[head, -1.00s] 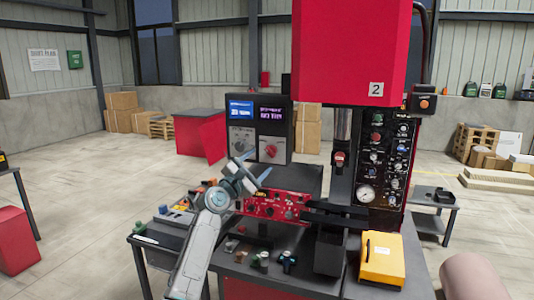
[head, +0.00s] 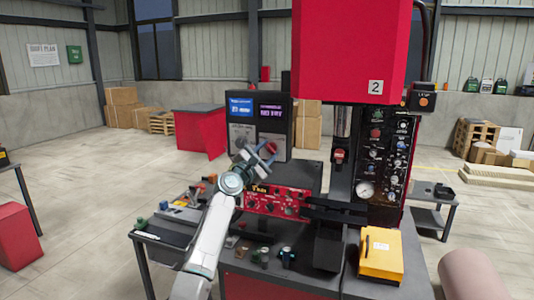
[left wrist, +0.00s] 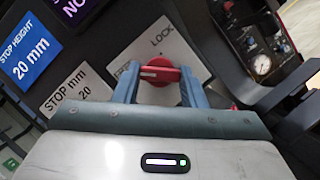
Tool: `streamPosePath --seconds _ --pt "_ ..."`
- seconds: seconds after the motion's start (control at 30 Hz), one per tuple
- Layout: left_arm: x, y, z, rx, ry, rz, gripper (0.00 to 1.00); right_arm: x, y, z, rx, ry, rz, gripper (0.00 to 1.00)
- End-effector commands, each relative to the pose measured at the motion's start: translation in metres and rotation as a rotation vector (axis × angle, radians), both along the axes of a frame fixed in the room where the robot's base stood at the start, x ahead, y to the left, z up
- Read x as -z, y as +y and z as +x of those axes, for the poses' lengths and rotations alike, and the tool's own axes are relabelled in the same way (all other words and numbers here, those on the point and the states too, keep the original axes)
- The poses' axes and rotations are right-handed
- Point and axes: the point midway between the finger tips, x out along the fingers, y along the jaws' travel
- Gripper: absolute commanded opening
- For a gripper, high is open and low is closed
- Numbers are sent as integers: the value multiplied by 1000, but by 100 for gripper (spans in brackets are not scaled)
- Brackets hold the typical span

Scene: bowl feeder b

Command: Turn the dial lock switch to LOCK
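The dial lock switch is a red knob (left wrist: 160,73) on a pale plate (left wrist: 159,46) marked LOCK, seen in the left wrist view. Its bar lies across the picture, with the LOCK word above it. A second label left of the knob is partly hidden by a finger. My left gripper (left wrist: 159,68) has its fingers apart, one on each side of the knob; I cannot tell whether they touch it. In the head view the left gripper (head: 262,153) is in front of the control box (head: 244,104) and partly hides the knob. My right gripper is not in view.
A STOP mm plate (left wrist: 73,94) and a blue screen (left wrist: 27,52) sit left of the knob. A red bracket board (head: 262,199) stands below the left gripper. A red press (head: 350,50) rises to the right, and a yellow case (head: 381,254) lies on the bench.

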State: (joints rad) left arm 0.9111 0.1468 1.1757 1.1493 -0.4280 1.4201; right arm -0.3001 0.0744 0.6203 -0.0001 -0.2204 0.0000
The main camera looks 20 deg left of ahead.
Motion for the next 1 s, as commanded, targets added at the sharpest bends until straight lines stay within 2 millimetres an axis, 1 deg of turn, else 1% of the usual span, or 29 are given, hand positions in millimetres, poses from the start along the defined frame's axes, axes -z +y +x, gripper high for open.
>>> streamPosePath --seconds 0.27,0.47,0.73,1.0 --pt "1 1 0 0 -1 28 15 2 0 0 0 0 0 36" --pt "1 1 0 1 -4 120 15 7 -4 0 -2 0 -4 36" --pt "-1 2 0 1 -11 348 15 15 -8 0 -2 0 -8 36" --pt "-4 3 0 1 -19 605 15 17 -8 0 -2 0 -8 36"
